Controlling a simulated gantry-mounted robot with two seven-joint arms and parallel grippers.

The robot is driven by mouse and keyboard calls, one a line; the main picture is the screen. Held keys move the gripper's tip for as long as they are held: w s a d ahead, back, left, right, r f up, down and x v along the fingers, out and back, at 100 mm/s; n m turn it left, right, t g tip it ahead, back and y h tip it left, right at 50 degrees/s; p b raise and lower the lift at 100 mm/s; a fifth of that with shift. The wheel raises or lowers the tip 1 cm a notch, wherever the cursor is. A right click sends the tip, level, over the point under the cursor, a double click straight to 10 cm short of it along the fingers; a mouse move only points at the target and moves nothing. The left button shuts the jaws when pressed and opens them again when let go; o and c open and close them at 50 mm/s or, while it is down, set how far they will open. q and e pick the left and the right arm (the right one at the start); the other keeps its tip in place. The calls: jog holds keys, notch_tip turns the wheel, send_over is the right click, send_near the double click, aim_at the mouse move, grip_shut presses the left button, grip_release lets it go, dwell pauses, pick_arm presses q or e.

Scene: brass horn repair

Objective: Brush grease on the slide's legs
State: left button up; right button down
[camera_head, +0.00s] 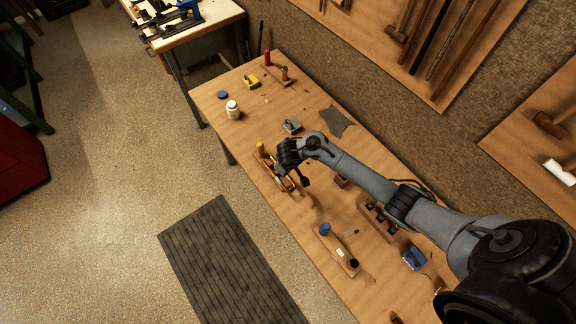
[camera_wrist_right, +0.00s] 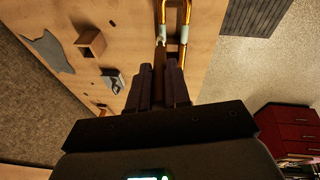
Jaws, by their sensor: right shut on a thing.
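The brass slide (camera_wrist_right: 174,8) shows at the top of the right wrist view as a U-shaped tube with two parallel legs (camera_wrist_right: 183,35) that have pale grey sections. In the head view the slide (camera_head: 287,184) lies near the bench's left edge, partly behind my gripper. My right gripper (camera_wrist_right: 160,72) is shut on a slim brown handle, apparently the brush (camera_wrist_right: 158,58). Its far end lies over or against one leg; contact cannot be told, and the bristles are not clear. In the head view the right gripper (camera_head: 287,168) is just above the slide. My left gripper is out of view.
A white jar (camera_head: 232,110) and a blue disc (camera_head: 222,95) stand toward the bench's far end. A grey cloth (camera_head: 336,121) and a grey block (camera_head: 292,126) lie beyond the gripper. A wooden block (camera_head: 338,251) with blue and black pieces sits nearer. Tools hang along the wall.

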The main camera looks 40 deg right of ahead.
jog(key=shift+f+b, duration=0.35)
jog(key=shift+f, duration=0.15)
dwell(0.7)
dwell(0.3)
jog(key=shift+f, duration=0.1)
dwell(0.8)
dwell(0.5)
jog(key=shift+p, duration=0.3)
